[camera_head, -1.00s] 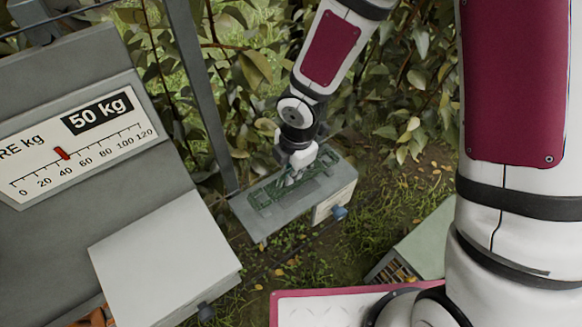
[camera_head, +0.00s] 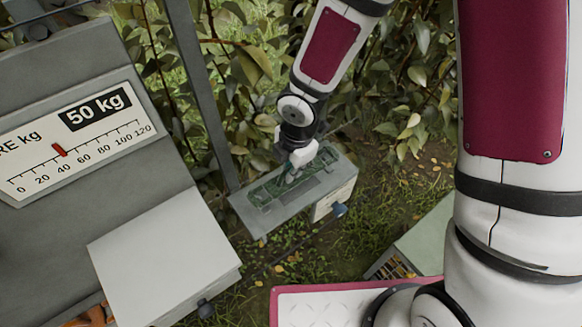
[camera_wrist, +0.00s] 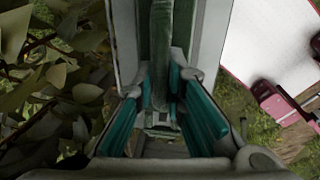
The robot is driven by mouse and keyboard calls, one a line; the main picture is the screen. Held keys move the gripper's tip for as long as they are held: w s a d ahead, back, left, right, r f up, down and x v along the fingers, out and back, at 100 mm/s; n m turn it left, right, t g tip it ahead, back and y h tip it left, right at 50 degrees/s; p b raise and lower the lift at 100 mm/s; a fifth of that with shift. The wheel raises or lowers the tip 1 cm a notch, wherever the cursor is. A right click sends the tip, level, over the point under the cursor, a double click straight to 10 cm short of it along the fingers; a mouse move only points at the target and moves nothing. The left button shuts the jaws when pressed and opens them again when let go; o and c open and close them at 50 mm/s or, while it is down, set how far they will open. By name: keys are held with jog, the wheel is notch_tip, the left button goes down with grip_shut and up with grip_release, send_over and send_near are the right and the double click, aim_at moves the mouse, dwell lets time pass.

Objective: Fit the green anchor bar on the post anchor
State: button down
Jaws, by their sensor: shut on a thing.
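My gripper (camera_head: 291,172) is low over a grey box (camera_head: 238,208) beside the foliage. In the wrist view, the teal pads of my gripper (camera_wrist: 163,90) stand on either side of a dark green bar (camera_wrist: 160,40), and it is shut on that bar. The bar runs up the picture between the pads, over a pale grey surface. In the head view, green pieces (camera_head: 262,195) lie in the box top, partly hidden by my gripper. I cannot tell the held bar's ends from them. I cannot make out the post anchor for certain.
A dark upright post (camera_head: 203,100) stands left of the box. A grey scale (camera_head: 80,143) and a white-topped block (camera_head: 160,255) fill the left. A red-rimmed white panel (camera_head: 320,302) is at the bottom. Leaves crowd behind the box, with grass around it.

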jog(key=shift+f+b, duration=0.75)
jog(key=shift+f, duration=0.35)
dwell(1.1)
jog(key=c, duration=1.6)
grip_release()
jog(key=shift+s+d+r, duration=0.15)
jog(key=shift+s+r, duration=0.1)
jog(key=shift+r, duration=1.75)
jog(key=shift+s+d+r, duration=0.15)
jog(key=shift+s+r, duration=0.05)
jog(key=shift+r, duration=1.8)
jog(key=shift+s+d+r, duration=0.15)
jog(key=shift+s+r, duration=0.1)
jog(key=shift+r, duration=1.75)
